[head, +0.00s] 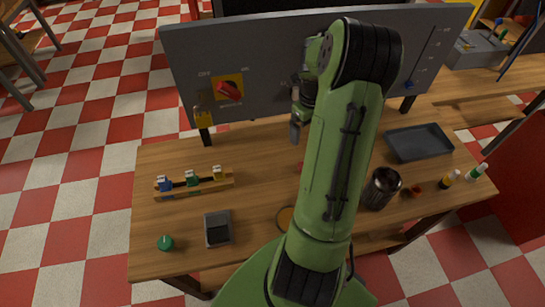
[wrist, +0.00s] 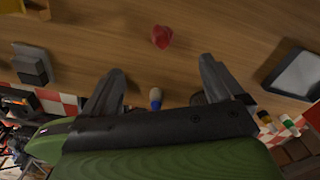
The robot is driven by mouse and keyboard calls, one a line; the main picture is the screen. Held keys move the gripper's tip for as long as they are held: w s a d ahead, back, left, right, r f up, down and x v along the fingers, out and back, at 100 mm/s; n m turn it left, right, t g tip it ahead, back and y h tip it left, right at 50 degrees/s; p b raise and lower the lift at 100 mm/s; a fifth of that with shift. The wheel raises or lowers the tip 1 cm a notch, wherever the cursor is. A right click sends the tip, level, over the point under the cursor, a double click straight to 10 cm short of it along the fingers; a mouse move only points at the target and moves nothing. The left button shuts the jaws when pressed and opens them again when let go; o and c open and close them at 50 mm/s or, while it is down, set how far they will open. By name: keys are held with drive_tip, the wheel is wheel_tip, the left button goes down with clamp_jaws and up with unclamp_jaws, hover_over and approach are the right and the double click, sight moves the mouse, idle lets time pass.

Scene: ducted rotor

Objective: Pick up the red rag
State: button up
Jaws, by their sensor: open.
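The red rag (wrist: 161,36) is a small crumpled red lump on the wooden table, just beyond my fingertips in the wrist view. In the head view only a sliver of red (head: 300,166) shows beside my arm, which hides the rest. My gripper (wrist: 161,65) is open and empty, its two dark fingers spread wide, with the rag lying ahead of the gap between them. In the head view the gripper (head: 295,130) is partly hidden behind my arm, above the table in front of the grey panel.
The upright grey panel (head: 270,60) with a red knob stands along the table's back. A block rack (head: 195,185), grey box (head: 218,228) and green round item (head: 165,243) are left. A metal cup (head: 381,188), dark tray (head: 418,143) and small bottles (head: 449,179) are right.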

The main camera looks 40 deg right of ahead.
drive_tip(key=shift+m, duration=0.3)
drive_tip(key=f, duration=1)
drive_tip(key=shift+s+d+f+b, duration=0.2)
drive_tip(key=shift+s+b, duration=0.2)
drive_tip(key=f, duration=0.5)
drive_tip(key=shift+s+a, duration=0.1)
drive_tip(key=shift+s, duration=0.3)
drive_tip(key=shift+f, duration=0.45)
drive_tip(key=shift+r, duration=0.1)
drive_tip(key=shift+c, duration=0.4)
drive_tip(key=c, duration=1)
wheel_tip(320, 180, up, 10)
drive_tip(key=shift+p, duration=0.3)
drive_tip(key=shift+c, duration=0.2)
